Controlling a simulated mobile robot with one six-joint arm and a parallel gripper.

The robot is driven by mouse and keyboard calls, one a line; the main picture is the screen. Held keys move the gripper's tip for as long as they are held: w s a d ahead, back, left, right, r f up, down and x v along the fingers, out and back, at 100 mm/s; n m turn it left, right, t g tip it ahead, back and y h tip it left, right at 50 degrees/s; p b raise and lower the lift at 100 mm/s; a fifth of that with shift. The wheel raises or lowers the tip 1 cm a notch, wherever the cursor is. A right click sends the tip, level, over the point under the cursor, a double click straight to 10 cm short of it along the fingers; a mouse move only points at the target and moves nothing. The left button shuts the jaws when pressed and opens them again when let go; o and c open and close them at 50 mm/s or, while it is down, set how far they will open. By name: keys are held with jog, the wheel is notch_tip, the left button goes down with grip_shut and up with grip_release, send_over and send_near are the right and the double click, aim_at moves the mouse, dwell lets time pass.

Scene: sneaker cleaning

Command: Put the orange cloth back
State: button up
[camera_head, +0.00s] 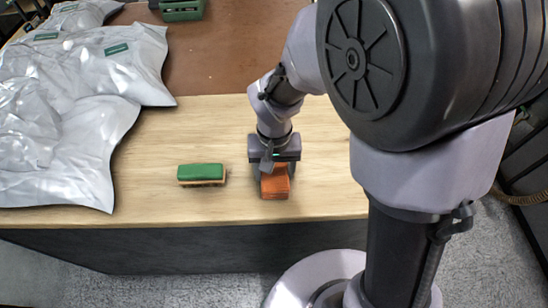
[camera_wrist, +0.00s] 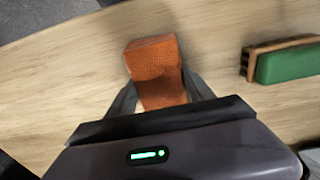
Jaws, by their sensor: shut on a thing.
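The orange cloth (camera_head: 275,187) is a small folded block near the front edge of the wooden table. It also shows in the wrist view (camera_wrist: 155,65), between the two fingers. My gripper (camera_head: 270,177) points down over the cloth and is shut on it; the fingers press its two sides in the wrist view (camera_wrist: 158,92). The cloth appears at or close to the tabletop; I cannot tell whether it touches.
A green-topped brush (camera_head: 201,173) lies left of the cloth; it shows right in the wrist view (camera_wrist: 288,62). Silvery plastic bags (camera_head: 70,110) cover the table's left side. A brown mat (camera_head: 235,50) lies behind, with a green object (camera_head: 182,10). Bare wood (camera_head: 200,125) lies between.

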jog(key=shift+r, duration=0.1)
jog(key=o, duration=1.5)
notch_tip(320, 180, up, 12)
jog(key=p, duration=0.5)
notch_tip(320, 180, up, 4)
jog(key=t, duration=0.1)
send_over(275, 171)
jog(key=s+d, duration=0.1)
jog(key=d, duration=0.1)
jog(key=s+d+r+m+t+y+b, duration=0.2)
jog(key=s+d+r+m+t+b, duration=0.1)
jog(key=s, duration=0.7)
notch_tip(275, 171, up, 2)
jog(key=shift+d+m+t, duration=0.5)
jog(key=shift+d+t, duration=0.35)
jog(key=shift+t, duration=0.05)
